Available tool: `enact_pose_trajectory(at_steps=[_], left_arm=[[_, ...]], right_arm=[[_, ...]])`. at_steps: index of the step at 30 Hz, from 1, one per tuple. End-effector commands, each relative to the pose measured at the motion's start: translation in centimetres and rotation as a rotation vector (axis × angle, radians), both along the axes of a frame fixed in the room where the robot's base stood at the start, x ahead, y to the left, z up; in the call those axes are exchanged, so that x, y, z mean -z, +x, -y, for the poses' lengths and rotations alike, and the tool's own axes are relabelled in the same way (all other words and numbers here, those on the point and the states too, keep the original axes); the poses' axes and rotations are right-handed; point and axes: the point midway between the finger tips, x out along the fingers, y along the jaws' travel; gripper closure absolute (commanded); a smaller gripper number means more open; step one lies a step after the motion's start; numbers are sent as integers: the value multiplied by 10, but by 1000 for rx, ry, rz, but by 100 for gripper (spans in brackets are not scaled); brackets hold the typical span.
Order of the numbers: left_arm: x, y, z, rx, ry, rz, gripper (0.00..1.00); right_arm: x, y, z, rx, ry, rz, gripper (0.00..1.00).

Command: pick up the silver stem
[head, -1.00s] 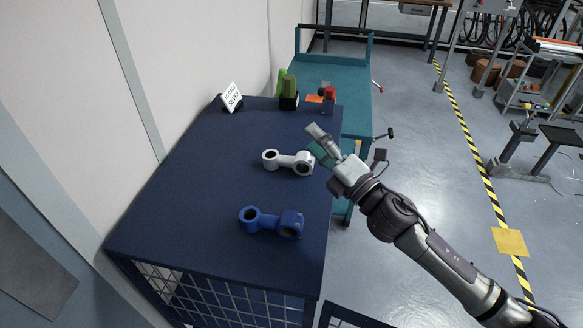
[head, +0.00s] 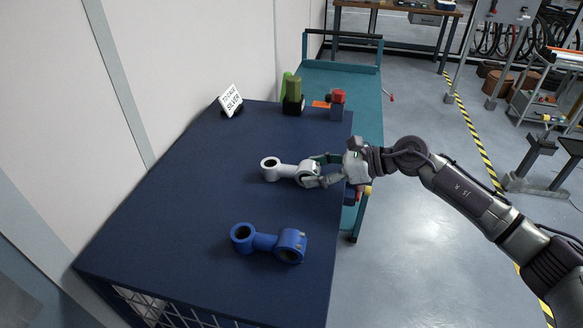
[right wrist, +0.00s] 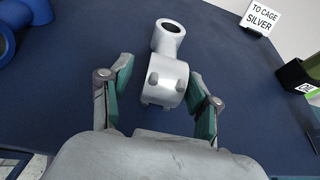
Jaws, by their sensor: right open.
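The silver stem (head: 284,171) lies on the dark blue tabletop. It also shows in the right wrist view (right wrist: 167,66), with its larger clamp end toward my gripper and its smaller ring end pointing away. My right gripper (head: 310,174) is open at the stem's right end. In the right wrist view the two fingers (right wrist: 158,98) stand on either side of the clamp end, with a gap visible on both sides. My left gripper is not in view.
A blue stem (head: 266,241) lies nearer on the same blue table (head: 200,190). A sign reading "TO CAGE SILVER" (head: 230,101), a green item in a black holder (head: 293,92) and a red-topped item (head: 338,98) stand at the back. A teal cart (head: 364,100) adjoins the table.

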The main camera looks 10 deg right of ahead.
Motion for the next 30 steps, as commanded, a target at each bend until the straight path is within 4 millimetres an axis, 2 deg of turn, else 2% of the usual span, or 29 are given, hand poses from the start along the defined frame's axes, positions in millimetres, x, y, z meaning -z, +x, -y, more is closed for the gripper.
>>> enact_pose_trajectory(at_steps=[6, 11, 15, 24, 30], left_arm=[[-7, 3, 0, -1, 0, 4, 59], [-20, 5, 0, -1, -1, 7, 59], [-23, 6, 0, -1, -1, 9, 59], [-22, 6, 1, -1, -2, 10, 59], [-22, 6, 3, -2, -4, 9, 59]], right_arm=[[3, 7, -13, 0, 2, 0, 38], [8, 21, -34, -1, 2, 0, 38], [17, 27, -47, 0, 2, 0, 38], [21, 29, -51, 1, 1, 1, 38], [21, 29, -51, 1, 1, 1, 72]])
